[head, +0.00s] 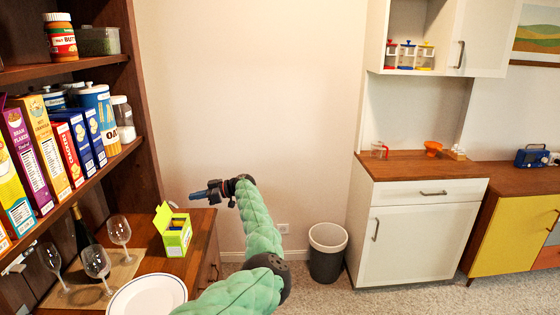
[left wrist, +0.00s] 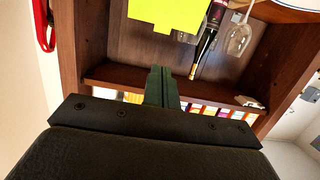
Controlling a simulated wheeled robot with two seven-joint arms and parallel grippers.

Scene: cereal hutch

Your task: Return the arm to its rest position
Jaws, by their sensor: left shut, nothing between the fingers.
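My left arm, in a green padded sleeve, reaches up from the bottom of the head view. Its gripper (head: 205,193) points left toward the shelf unit, above the brown cabinet top (head: 202,222). In the left wrist view the two green fingers (left wrist: 161,85) are together with nothing between them. Beyond them is the dark wooden shelf, seen upside down, with the bottle (left wrist: 205,50), a wine glass (left wrist: 238,40) and a yellow-green shape (left wrist: 155,12) at the top. My right gripper is not in view.
The wooden shelf (head: 88,185) holds several cereal boxes (head: 45,155) and jars. Wine glasses (head: 97,262), a white plate (head: 148,297) and an open yellow-green box (head: 174,232) stand below. A bin (head: 327,252) is on the floor; carpet lies open at right.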

